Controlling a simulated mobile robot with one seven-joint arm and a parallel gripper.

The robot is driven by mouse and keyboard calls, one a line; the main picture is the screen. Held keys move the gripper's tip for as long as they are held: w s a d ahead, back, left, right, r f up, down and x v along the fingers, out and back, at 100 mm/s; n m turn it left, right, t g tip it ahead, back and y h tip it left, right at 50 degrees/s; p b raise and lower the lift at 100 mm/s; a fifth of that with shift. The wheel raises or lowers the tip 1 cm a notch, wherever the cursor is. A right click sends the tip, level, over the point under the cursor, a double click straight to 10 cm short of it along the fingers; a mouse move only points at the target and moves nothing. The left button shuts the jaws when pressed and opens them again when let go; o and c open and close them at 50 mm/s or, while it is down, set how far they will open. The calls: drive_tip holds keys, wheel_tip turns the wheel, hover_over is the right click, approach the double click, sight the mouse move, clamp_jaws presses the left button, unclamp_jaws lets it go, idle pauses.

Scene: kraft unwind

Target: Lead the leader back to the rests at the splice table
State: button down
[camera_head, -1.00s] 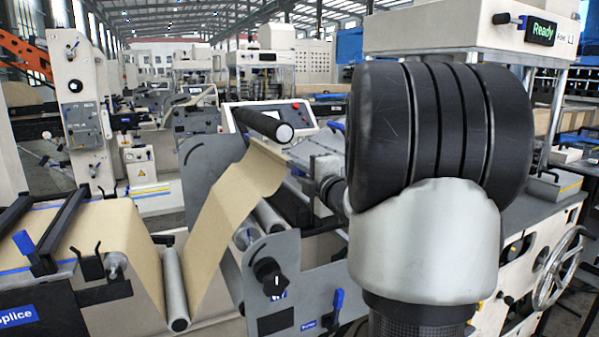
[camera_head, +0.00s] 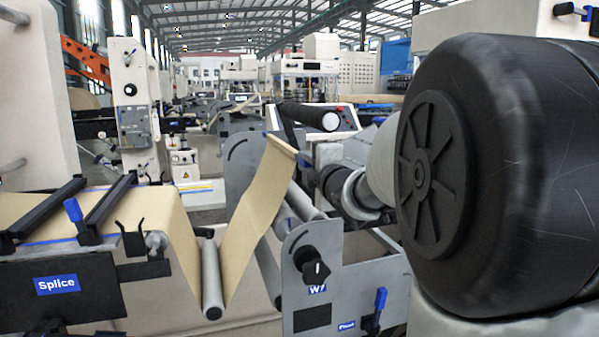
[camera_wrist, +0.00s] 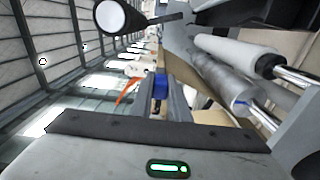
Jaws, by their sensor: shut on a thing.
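The tan kraft leader (camera_head: 262,195) runs from the splice table (camera_head: 60,318) over its edge, down around a grey roller (camera_head: 211,280) and up to its stiff end (camera_head: 282,146). My gripper (camera_head: 304,164) is small and partly hidden at that end, shut on the leader. In the wrist view, the gripper body with a green light fills the bottom and a tan strip (camera_wrist: 215,85) shows beyond it. Black forked prongs (camera_head: 134,238), which look like rests, stand empty at the splice table's near right corner.
Two black bars (camera_head: 107,205) cross the splice table, with a blue handle (camera_head: 74,211) beside them. A black roller (camera_head: 306,115) with a white end juts out above the leader's end. The grey side plate (camera_head: 310,285) with a black knob stands below my wrist.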

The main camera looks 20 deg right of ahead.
drive_tip(key=a+b, duration=0.4)
drive_tip(key=a, duration=1.2)
drive_tip(key=shift+w+b, duration=0.35)
drive_tip(key=shift+w, duration=0.1)
drive_tip(key=shift+f, duration=0.15)
drive_tip(key=shift+a+f, duration=0.2)
drive_tip(key=shift+f, duration=0.6)
drive_tip(key=shift+a+f, duration=0.2)
drive_tip(key=shift+f, duration=0.65)
drive_tip(key=shift+a+f, duration=0.2)
drive_tip(key=shift+f, duration=0.6)
wheel_tip(320, 180, down, 38)
idle(0.4)
